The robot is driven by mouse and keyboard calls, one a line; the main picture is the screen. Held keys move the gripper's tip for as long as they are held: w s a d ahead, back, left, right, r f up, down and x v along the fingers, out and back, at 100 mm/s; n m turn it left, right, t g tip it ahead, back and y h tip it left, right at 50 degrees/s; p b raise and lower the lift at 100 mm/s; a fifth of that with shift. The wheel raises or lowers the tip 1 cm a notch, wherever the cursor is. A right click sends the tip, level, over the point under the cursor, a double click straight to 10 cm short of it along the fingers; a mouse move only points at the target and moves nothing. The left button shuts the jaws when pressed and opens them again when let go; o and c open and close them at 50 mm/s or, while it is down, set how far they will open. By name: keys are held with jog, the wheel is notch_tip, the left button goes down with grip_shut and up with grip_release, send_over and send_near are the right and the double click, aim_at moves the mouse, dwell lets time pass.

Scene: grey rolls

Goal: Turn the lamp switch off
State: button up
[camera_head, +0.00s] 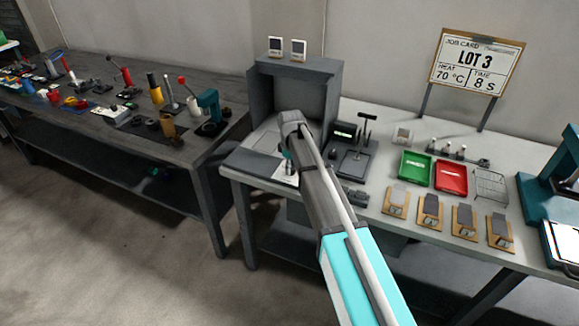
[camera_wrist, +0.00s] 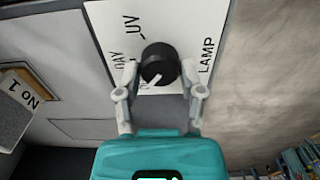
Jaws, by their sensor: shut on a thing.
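The lamp switch is a round black knob (camera_wrist: 158,60) with a white pointer line, on a white plate (camera_wrist: 108,22) marked LAMP, UV and DAY. A further label near the pointer's end is mostly hidden. The pointer points down and slightly left in the wrist view, away from UV. My gripper (camera_wrist: 161,84) is shut on the knob, with one finger on each side. In the head view the plate (camera_head: 286,180) shows at the left front of the bench, below my gripper; my arm hides the knob there.
A grey open-fronted booth (camera_head: 270,90) stands just behind the switch. A green tray (camera_head: 415,167), a red tray (camera_head: 450,177) and several small wooden boards lie to the right. A job card (camera_head: 477,62) stands behind. A dark table (camera_head: 120,80) with tools is at left.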

jog(key=shift+d+n, duration=0.1)
jog(key=shift+n, duration=0.8)
jog(key=shift+w, duration=0.1)
jog(key=o, duration=1.2)
jog(key=shift+c, duration=0.2)
